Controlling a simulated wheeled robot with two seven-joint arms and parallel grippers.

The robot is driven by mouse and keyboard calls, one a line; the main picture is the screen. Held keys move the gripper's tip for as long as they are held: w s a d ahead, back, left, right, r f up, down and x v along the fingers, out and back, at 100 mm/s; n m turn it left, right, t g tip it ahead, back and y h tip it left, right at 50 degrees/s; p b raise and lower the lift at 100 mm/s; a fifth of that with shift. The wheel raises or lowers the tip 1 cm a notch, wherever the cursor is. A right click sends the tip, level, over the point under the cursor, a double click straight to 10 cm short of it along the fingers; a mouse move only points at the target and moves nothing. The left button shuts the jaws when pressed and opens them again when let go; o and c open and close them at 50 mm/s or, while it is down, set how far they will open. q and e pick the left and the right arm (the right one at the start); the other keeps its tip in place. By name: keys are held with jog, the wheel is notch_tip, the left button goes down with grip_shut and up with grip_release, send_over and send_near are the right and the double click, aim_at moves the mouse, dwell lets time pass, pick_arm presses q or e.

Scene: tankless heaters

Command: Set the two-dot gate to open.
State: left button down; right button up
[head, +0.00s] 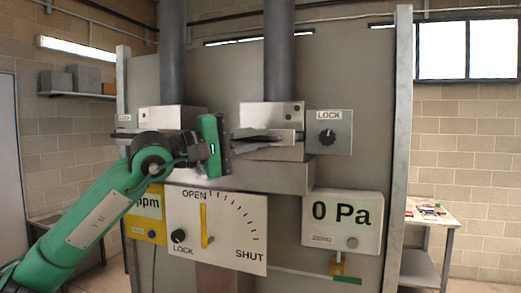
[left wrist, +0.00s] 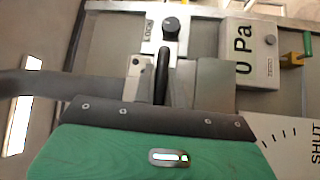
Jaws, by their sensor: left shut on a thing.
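The two-dot gate (head: 291,109) is a grey metal block under the right-hand duct, with two dark dots on its face. Its plate (head: 329,131), marked LOCK with a black knob, sticks out at the right. My right gripper is not in view.
A white dial panel (head: 225,222) marked OPEN and SHUT hangs below, its yellow pointer near OPEN. A 0 Pa meter (head: 342,222) is at the right, a yellow ppm meter (head: 146,216) at the left. Another gate block (head: 170,117) is partly behind my arm.

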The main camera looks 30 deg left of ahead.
pick_arm(q)
jog(key=shift+s+d, duration=0.1)
jog(key=shift+s, duration=0.35)
jog(key=c, duration=1.5)
grip_release()
jog(key=shift+w, duration=0.1)
jog(key=shift+o, duration=0.2)
jog(key=b+v, duration=0.9)
jog(key=v, duration=0.5)
jog(key=shift+w+f, duration=0.15)
